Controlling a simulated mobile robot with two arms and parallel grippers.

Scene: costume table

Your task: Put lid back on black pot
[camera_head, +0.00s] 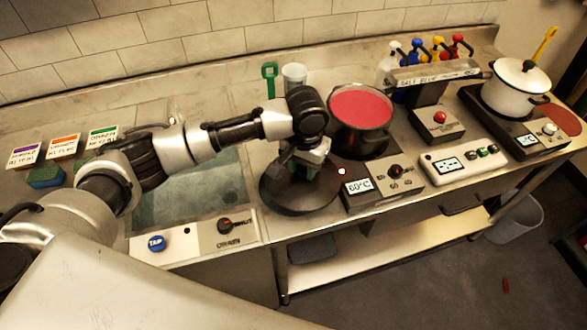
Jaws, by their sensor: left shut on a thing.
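The black pot (362,145) stands on the hot plate at the middle of the counter. It is uncovered, and red liquid (361,107) fills it near the rim. The round black lid (285,200) is in front and to the left of the pot, apart from its opening. My left gripper (308,160) reaches in from the left and is shut on the lid at its top. The fingertips are partly hidden, and I cannot tell if the lid touches the counter. My right gripper is not in view.
A control box reading 60°C (360,187) sits close to the lid's right. A sink (190,195) lies left, under my arm. A clear cup (294,76) and green tool (269,80) stand behind. A white lidded pot (512,95) and colored bottles (437,47) are at right.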

